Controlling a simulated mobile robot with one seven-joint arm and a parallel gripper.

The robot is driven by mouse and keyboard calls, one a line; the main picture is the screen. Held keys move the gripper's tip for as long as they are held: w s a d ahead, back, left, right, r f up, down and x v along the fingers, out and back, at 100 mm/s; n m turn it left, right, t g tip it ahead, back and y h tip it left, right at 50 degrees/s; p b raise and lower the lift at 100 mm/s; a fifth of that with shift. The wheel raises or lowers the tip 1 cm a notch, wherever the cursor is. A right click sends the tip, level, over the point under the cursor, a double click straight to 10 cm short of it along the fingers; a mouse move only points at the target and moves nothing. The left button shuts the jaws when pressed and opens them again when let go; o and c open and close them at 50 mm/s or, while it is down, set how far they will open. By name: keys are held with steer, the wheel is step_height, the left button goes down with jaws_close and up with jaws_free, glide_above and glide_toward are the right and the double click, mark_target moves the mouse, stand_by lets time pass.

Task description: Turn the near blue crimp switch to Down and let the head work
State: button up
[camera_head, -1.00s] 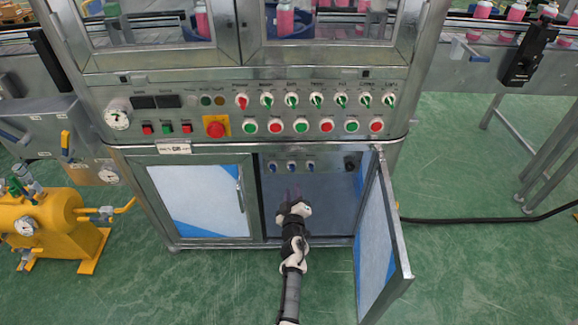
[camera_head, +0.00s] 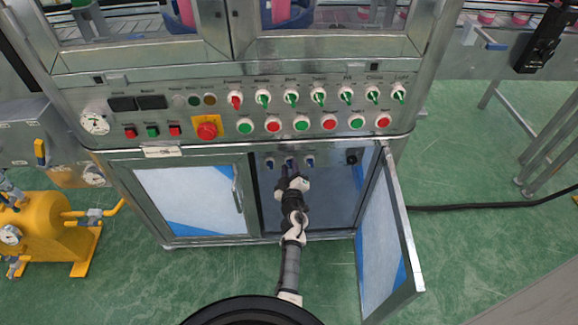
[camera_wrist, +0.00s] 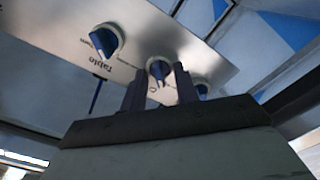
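Three small blue switches sit in a row on the panel inside the open cabinet bay: a left one (camera_head: 269,164), a middle one (camera_head: 290,163) and a right one (camera_head: 310,162). I cannot tell which is the near crimp switch. My gripper (camera_head: 289,171) reaches into the bay just below the middle switch. In the wrist view, the fingers of my gripper (camera_wrist: 160,76) stand apart, with the middle switch (camera_wrist: 158,68) between their tips; contact is not clear. Another blue switch (camera_wrist: 106,40) is at upper left, beside an upside-down label; a third (camera_wrist: 201,88) is partly hidden behind the right finger.
The open cabinet door (camera_head: 388,235) stands out to the right of my arm. The closed door (camera_head: 195,203) is on the left. A control panel with knobs, buttons and a red emergency stop (camera_head: 207,127) is above. A black cable (camera_head: 480,205) runs across the floor at right.

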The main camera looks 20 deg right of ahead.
steer(key=shift+c, duration=0.4)
jaws_close()
steer(key=shift+r+m+p, duration=0.1)
steer(key=shift+m+p, duration=0.2)
steer(key=shift+p, duration=0.05)
steer(key=m+p, duration=0.2)
steer(key=shift+r+m, duration=0.2)
steer(key=shift+m, duration=0.2)
steer(key=m+p, duration=0.3)
steer(key=m, duration=0.1)
steer(key=shift+m+p, duration=0.3)
steer(key=m+p, duration=0.2)
steer(key=m, duration=0.3)
steer(key=m+p, duration=0.2)
steer(key=m, duration=0.3)
steer(key=shift+d+f, duration=0.15)
